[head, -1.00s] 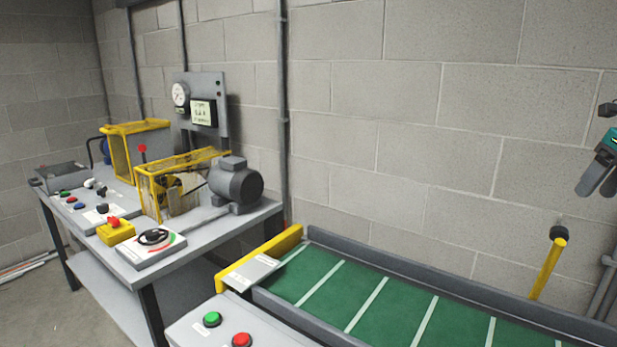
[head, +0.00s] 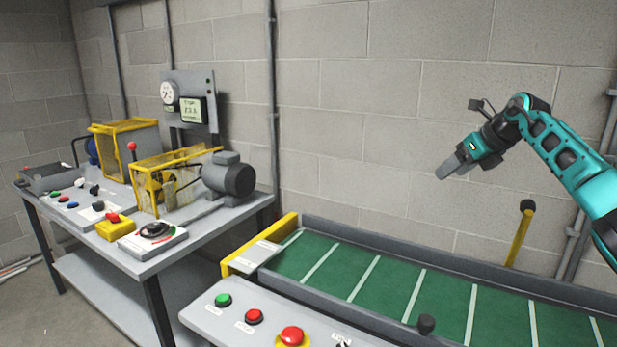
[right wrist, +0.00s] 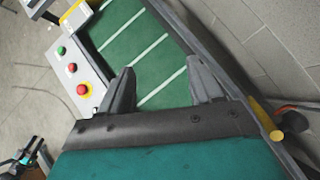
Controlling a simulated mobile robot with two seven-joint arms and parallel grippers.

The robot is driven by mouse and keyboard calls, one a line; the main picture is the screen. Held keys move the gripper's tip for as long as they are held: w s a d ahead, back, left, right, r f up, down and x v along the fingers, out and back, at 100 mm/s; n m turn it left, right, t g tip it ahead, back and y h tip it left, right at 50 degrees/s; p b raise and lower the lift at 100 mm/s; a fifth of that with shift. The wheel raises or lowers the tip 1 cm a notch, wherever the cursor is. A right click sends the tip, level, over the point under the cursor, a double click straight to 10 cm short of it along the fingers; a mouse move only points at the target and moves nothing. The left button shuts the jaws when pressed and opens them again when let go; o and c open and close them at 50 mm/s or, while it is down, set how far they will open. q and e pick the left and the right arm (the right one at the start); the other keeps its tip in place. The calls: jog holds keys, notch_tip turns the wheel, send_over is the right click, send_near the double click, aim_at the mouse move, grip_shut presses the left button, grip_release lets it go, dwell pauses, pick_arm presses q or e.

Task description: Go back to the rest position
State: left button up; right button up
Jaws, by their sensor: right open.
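My right gripper (head: 448,171) is on a teal arm that comes in from the right in the head view. It hangs in the air above the green conveyor belt (head: 388,288), in front of the block wall. In the right wrist view its two grey fingers (right wrist: 162,88) are spread apart with nothing between them, and the belt (right wrist: 134,45) shows beyond them. The gripper touches nothing that I can see. My left gripper is not in the head view.
A control panel (head: 262,336) with green and red buttons stands in front of the conveyor. A yellow post (head: 518,238) with a black knob rises at its far side. A grey bench (head: 190,247) with a motor (head: 229,178), yellow guards and switches stands at the left.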

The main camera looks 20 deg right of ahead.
jog(key=w+a+f+n+t+y, duration=0.1)
jog(key=w+a, duration=0.2)
jog(key=a, duration=0.3)
jog(key=w+a+f+t+y, duration=0.1)
jog(key=w+a+y, duration=0.15)
jog(key=a, duration=0.45)
jog(key=s+a+f+m+t+y, duration=0.15)
jog(key=a+m+t, duration=0.3)
jog(key=a, duration=0.55)
jog(key=a+f+m+t+y, duration=0.25)
jog(key=a+m+t, duration=0.2)
jog(key=a, duration=0.55)
jog(key=s+d+f+m+g+h, duration=0.1)
jog(key=s+f+m+g+h, duration=0.85)
jog(key=s+f+m, duration=1.15)
jog(key=s+a+f+m+g, duration=0.1)
jog(key=s+a+m+g, duration=0.15)
jog(key=s, duration=0.75)
jog(key=s+a+f+m+g, duration=0.2)
jog(key=s+m+g, duration=0.2)
jog(key=s, duration=0.6)
jog(key=w+a+f+t+y, duration=0.2)
jog(key=w+f+t, duration=0.5)
jog(key=f, duration=0.1)
jog(key=shift+w+a+f+t, duration=0.25)
jog(key=shift+w+f+t, duration=0.15)
